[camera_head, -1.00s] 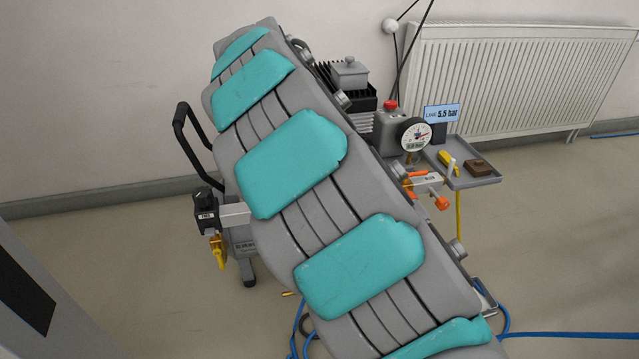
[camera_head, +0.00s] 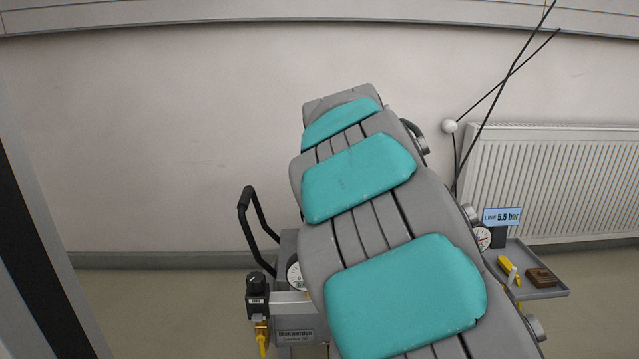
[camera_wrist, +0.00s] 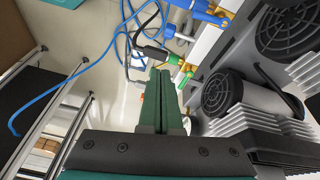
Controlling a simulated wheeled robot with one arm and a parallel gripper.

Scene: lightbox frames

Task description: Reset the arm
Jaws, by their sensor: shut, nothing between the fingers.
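My arm, grey with teal pads (camera_head: 405,295), rises from the lower right to the upper middle of the head view. My gripper does not show there. In the wrist view my gripper (camera_wrist: 160,75) has green fingers pressed together, with nothing between them. A dark hose end with a green fitting (camera_wrist: 174,60) lies just beyond the fingertips in the picture; I cannot tell whether they touch.
Behind my arm stand a machine with a gauge (camera_head: 295,271) and black handle (camera_head: 245,212), a tray (camera_head: 545,292) and a radiator (camera_head: 555,185). The wrist view shows blue hoses (camera_wrist: 75,75) and fan grilles (camera_wrist: 288,28) close by. Wall left of the arm is bare.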

